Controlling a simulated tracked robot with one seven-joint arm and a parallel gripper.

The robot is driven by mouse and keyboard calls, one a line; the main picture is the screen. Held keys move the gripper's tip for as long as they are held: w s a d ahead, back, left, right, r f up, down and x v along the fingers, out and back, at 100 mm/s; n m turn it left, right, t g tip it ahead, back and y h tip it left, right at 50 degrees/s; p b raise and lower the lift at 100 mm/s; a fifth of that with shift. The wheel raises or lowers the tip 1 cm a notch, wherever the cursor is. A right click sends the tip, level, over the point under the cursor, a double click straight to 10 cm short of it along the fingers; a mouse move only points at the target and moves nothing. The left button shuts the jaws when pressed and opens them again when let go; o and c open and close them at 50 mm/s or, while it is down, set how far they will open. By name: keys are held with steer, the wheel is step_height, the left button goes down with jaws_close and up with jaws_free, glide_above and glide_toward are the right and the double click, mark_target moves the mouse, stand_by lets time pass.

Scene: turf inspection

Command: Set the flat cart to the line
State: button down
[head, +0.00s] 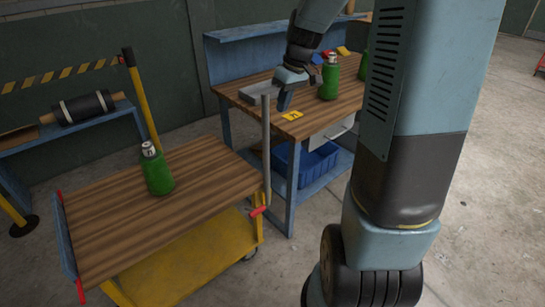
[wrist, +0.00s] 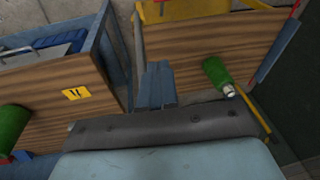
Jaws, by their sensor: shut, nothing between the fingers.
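The flat cart (head: 105,212) has a brown wood top, a yellow lower deck (head: 190,265) and red corner pieces. It stands at the left in the head view, and its top shows upper right in the wrist view (wrist: 180,50). A grey upright bar (head: 266,150) rises at its right end, near the bench. My gripper (head: 284,104) is shut and empty, above the bench's near left corner and close to the bar's upper end; I cannot tell if they touch. Its shut fingers show in the wrist view (wrist: 157,85). I make out no floor line.
A green bottle (head: 157,172) stands on the cart. A yellow post (head: 141,100) stands behind the cart.

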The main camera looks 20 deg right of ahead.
steer(key=w+d+f+n+y, duration=0.1)
steer(key=w+d+f+y, duration=0.2)
steer(key=f, duration=0.5)
steer(key=w+d+f+n, duration=0.1)
steer(key=w+d+f, duration=0.1)
steer(key=w+f, duration=0.4)
steer(key=w+d+f+n+y, duration=0.1)
steer(key=w+d+f+y, duration=0.15)
steer(key=f, duration=0.65)
steer(key=x, duration=0.9)
steer(key=shift+w+d+f+g, duration=0.15)
steer(key=shift+w+f+g, duration=0.05)
steer(key=shift+f+g, duration=0.25)
steer(key=shift+h, duration=0.25)
